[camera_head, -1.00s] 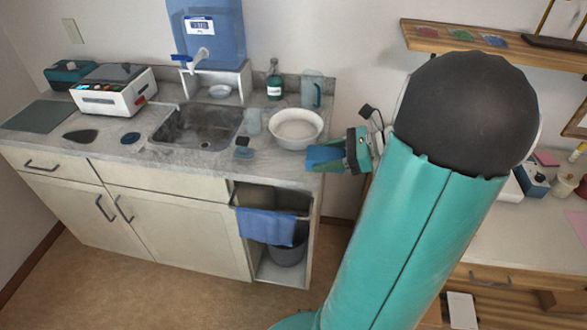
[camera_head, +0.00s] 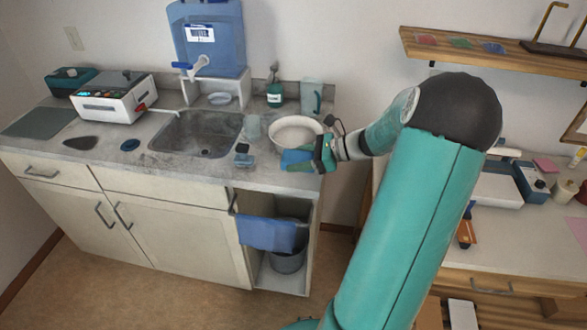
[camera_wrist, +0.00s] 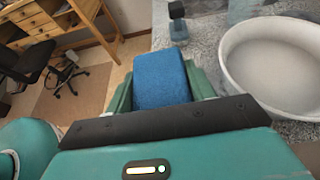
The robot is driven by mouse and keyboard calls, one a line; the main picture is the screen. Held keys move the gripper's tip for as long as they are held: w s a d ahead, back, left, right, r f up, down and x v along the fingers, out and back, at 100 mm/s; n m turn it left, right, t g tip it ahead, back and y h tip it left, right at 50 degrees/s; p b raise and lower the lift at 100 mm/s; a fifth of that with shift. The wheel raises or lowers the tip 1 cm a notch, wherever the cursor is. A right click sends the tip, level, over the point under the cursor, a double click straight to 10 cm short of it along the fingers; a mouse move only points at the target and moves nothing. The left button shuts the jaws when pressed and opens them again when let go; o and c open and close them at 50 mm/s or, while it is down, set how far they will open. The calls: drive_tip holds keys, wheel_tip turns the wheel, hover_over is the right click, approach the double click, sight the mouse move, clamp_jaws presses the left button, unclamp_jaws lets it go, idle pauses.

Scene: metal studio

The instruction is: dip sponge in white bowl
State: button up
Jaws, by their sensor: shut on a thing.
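My gripper (camera_head: 322,155) is shut on a blue sponge (camera_head: 297,158). The sponge also shows between the jaws in the wrist view (camera_wrist: 161,78). The white bowl (camera_head: 298,128) stands on the counter right of the sink, near the counter's right end. In the head view the sponge and gripper are at the bowl's near side and overlap its front edge. In the wrist view the bowl (camera_wrist: 281,66) is to the right of the sponge, apart from it, and holds a pale, flat-looking content. The sponge is outside the bowl.
A small dark-topped bottle (camera_head: 242,152) stands left of the sponge. A clear cup (camera_head: 252,127) is left of the bowl, and a clear pitcher (camera_head: 311,96) and green bottle (camera_head: 274,91) stand behind it. The sink (camera_head: 196,133) lies further left.

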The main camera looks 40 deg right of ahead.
sight(294, 176)
drive_tip(key=shift+w+d+f, duration=0.1)
drive_tip(key=shift+w+f, duration=0.75)
drive_tip(key=shift+f, duration=0.25)
drive_tip(key=shift+w+f, duration=0.2)
drive_tip(key=shift+f, duration=0.7)
drive_tip(key=shift+w+f, duration=0.2)
drive_tip(key=shift+f, duration=0.65)
drive_tip(key=shift+f, duration=0.15)
drive_tip(key=o, duration=1)
drive_tip(key=shift+d, duration=0.1)
drive_tip(key=shift+c, duration=0.2)
drive_tip(key=v, duration=1.3)
drive_tip(key=shift+s+r, duration=0.3)
drive_tip(key=shift+r, duration=0.1)
